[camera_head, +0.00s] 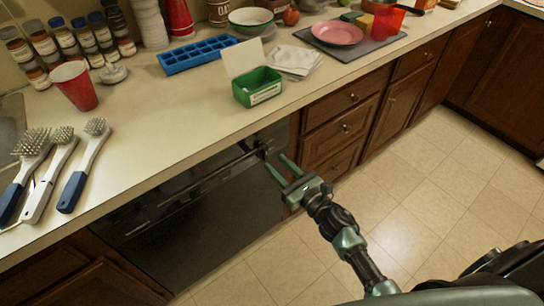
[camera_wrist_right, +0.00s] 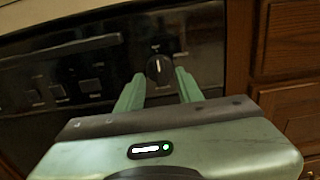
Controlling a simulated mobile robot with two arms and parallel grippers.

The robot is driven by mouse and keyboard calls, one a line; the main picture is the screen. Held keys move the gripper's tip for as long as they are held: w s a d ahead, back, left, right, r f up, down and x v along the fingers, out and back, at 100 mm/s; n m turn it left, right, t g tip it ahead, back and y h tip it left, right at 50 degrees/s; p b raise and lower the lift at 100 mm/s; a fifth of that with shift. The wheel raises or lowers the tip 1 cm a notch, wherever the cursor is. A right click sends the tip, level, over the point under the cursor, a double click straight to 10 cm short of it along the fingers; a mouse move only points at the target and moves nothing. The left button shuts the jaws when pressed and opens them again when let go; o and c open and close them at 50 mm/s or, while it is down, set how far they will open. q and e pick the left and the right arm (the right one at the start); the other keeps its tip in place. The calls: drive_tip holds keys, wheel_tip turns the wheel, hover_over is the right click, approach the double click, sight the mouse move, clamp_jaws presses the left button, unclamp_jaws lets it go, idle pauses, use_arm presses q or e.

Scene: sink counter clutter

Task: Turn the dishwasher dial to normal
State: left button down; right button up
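The dishwasher (camera_head: 200,215) is a dark front under the counter edge. Its dial (camera_wrist_right: 158,68) is a round black knob with a pale mark near vertical, at the right end of the control panel (camera_wrist_right: 60,75) in the right wrist view. My right gripper (camera_head: 275,162) is open, its green fingers pointing at the panel's right end. In the wrist view the fingertips (camera_wrist_right: 158,85) lie left and right of the dial with gaps visible; I cannot tell how deep they reach around it. The dial's labels are too small to read. My left gripper is not in view.
Several square buttons (camera_wrist_right: 90,86) lie left of the dial. Wooden drawers (camera_head: 340,125) adjoin the dishwasher on the right. The counter above carries a green box (camera_head: 257,88), a blue ice tray (camera_head: 197,55), brushes (camera_head: 84,165) and a red cup (camera_head: 75,87). The tiled floor is clear.

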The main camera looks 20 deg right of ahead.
sight(267, 155)
drive_tip(key=x, duration=0.2)
drive_tip(key=shift+w+a, duration=0.15)
drive_tip(key=shift+w, duration=0.2)
drive_tip(key=shift+w+a, duration=0.15)
drive_tip(key=shift+w, duration=0.15)
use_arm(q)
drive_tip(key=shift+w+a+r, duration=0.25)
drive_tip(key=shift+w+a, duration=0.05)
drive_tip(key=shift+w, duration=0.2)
use_arm(e)
drive_tip(key=shift+w, duration=0.2)
clamp_jaws()
